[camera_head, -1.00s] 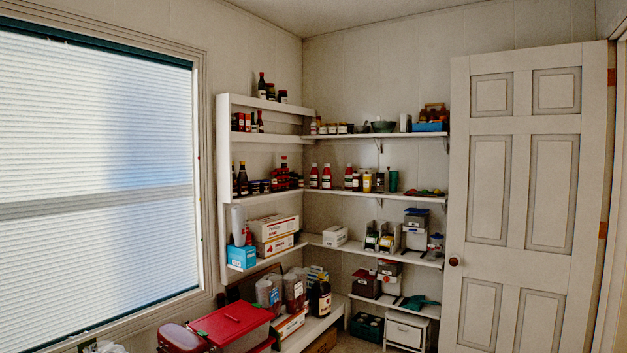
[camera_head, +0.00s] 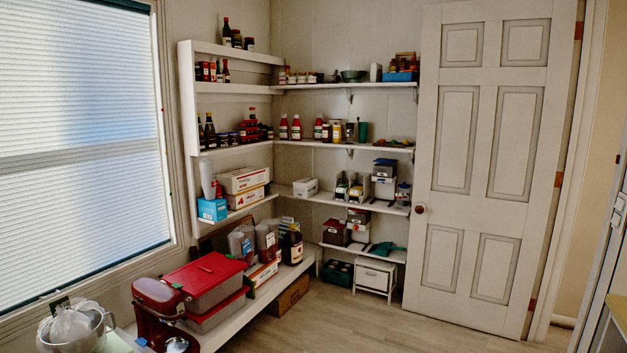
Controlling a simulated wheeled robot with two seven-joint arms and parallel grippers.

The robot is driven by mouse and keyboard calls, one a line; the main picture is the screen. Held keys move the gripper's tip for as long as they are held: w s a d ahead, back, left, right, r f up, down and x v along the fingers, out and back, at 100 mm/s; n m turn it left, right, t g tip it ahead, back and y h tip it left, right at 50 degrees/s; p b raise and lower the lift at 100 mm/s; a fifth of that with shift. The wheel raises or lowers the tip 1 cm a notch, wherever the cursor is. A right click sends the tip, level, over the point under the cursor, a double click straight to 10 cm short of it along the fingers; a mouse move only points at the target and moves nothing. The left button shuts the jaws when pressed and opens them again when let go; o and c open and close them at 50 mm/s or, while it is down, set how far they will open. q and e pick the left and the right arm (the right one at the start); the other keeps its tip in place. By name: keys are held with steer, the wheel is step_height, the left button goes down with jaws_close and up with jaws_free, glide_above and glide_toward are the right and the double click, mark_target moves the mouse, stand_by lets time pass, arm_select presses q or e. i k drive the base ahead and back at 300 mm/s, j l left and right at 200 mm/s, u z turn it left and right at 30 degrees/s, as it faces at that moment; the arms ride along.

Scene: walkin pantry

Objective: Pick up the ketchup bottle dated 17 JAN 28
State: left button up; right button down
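Two red bottles with white labels that look like ketchup stand upright side by side on the middle back shelf, a left one (camera_head: 284,127) and a right one (camera_head: 296,127). Another similar red bottle (camera_head: 318,129) stands to their right on the same shelf. Any dates on the labels are too small to read from here, so I cannot tell which one is dated 17 JAN 28. Neither of my grippers shows in the view.
A white panelled door (camera_head: 490,160) stands right of the shelves. Red-lidded bins (camera_head: 205,280) and a red stand mixer (camera_head: 158,305) sit at the lower left, by the window (camera_head: 80,140). The wooden floor (camera_head: 350,325) before the shelves is clear.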

mark_target(296, 125)
steer(key=i, duration=4.15)
